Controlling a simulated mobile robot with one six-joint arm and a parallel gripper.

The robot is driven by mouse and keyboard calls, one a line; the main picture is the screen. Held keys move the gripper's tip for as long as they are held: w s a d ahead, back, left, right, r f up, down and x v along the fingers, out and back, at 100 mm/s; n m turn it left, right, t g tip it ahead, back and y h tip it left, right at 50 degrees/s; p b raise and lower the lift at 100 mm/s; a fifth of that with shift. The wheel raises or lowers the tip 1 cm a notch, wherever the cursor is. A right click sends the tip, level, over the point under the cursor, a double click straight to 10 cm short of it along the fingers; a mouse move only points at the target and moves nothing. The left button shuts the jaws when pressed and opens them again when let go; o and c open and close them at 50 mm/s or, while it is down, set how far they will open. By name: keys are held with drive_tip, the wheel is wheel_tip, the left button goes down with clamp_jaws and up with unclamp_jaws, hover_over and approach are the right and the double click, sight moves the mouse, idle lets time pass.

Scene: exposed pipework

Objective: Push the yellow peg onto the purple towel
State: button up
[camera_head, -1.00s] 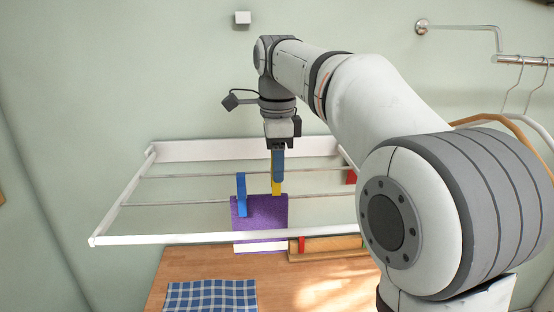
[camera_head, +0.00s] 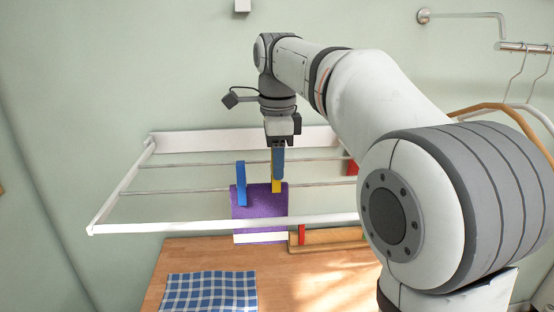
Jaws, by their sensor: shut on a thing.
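The purple towel (camera_head: 258,203) hangs over a rod of the white wall-mounted drying rack. The yellow peg (camera_head: 277,186) stands upright at the towel's upper right edge, its lower end overlapping the towel in this view. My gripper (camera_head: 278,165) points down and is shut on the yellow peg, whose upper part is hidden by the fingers. A blue peg (camera_head: 241,184) is clipped at the towel's upper left. I cannot tell how far the yellow peg's jaws reach over the cloth.
The white rack (camera_head: 120,195) surrounds the towel with bars. A red peg (camera_head: 352,167) sits at the right, partly by my arm. Below are a wooden table (camera_head: 290,277), a blue checked cloth (camera_head: 209,291) and a wooden box (camera_head: 330,239) with a red item (camera_head: 301,234).

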drive_tip(key=shift+f+b, duration=0.8)
drive_tip(key=shift+f, duration=0.5)
drive_tip(key=o, duration=1)
drive_tip(key=shift+r, duration=0.1)
drive_tip(key=shift+r+p, duration=3.45)
drive_tip(key=shift+f, duration=0.1)
